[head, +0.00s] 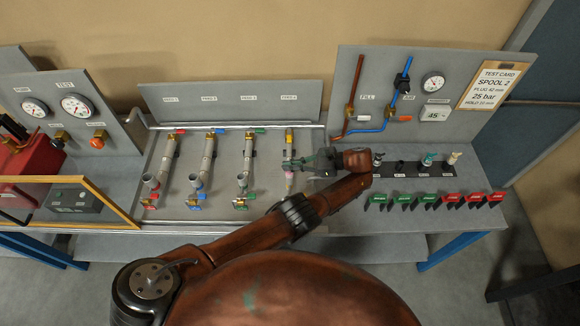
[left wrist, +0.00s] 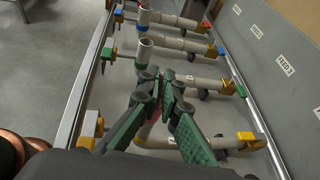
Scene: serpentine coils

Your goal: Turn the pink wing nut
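The pink wing nut (head: 289,175) is at the front part of the rightmost pipe coil on the grey panel in the head view. In the left wrist view a little pink (left wrist: 157,108) shows between the fingers, which hide most of it. My left gripper (head: 286,163) reaches in from the right over this coil. In the left wrist view its green-padded fingers (left wrist: 162,88) are drawn close together, with the pink part between them. The exact contact is partly hidden. My right gripper is in neither view.
Several other coils (head: 203,160) with colored valve handles stand to the left on the same panel. A wooden frame (head: 100,190) stands farther left. Green and red clips (head: 425,201) line the bench front at right, below a row of fittings (head: 428,159). A gauge board (head: 470,120) rises behind.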

